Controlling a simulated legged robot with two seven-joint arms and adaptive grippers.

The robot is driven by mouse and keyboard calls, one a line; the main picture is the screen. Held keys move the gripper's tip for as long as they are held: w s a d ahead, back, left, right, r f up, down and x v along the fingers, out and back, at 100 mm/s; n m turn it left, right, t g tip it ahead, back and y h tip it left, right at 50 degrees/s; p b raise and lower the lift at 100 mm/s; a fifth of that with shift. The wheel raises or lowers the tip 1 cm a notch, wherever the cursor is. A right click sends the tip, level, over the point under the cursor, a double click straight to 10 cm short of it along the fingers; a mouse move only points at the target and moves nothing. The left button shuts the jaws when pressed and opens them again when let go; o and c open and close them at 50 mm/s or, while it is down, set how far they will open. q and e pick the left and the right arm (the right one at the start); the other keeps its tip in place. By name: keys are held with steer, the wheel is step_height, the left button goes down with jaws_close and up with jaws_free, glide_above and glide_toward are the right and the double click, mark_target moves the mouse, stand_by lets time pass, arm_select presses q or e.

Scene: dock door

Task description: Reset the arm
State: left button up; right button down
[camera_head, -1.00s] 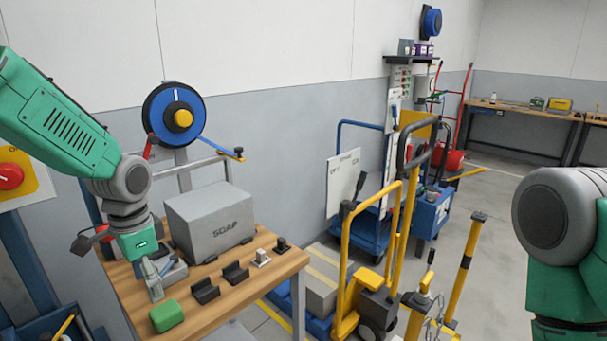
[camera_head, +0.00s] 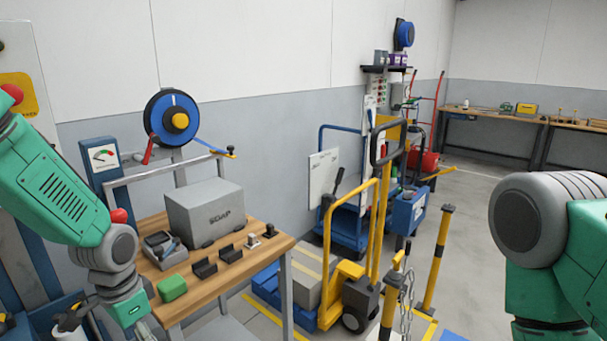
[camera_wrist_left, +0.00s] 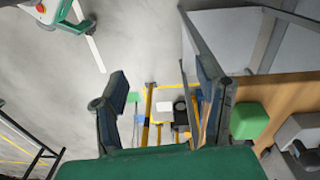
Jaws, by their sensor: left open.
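My left arm (camera_head: 50,185) comes in from the left in the head view, its wrist low beside the near left corner of the workbench. Its fingers are mostly out of that view at the bottom. In the left wrist view my left gripper (camera_wrist_left: 155,78) is open, with nothing between its fingers and floor beyond. My right arm (camera_head: 545,225) shows at the right edge of the head view, with its gripper out of frame.
The wooden workbench (camera_head: 205,287) holds a grey box (camera_head: 205,212), a green block (camera_head: 172,288), black brackets (camera_head: 205,267) and a small grey device (camera_head: 160,243). A yellow stacker (camera_head: 345,270) stands right of it. Open floor (camera_head: 470,240) lies farther right.

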arm_select(q)
steer(key=s+d+f+n+b, duration=0.15)
steer(key=s+f+n, duration=0.25)
steer(key=s+f, duration=1.15)
steer(key=s+f+n, duration=0.2)
steer(key=s+f, duration=0.2)
steer(key=s, duration=0.7)
steer(key=shift+s+t, duration=0.3)
steer(key=shift+s, duration=0.1)
steer(key=shift+w+f, duration=0.1)
steer(key=shift+f, duration=0.05)
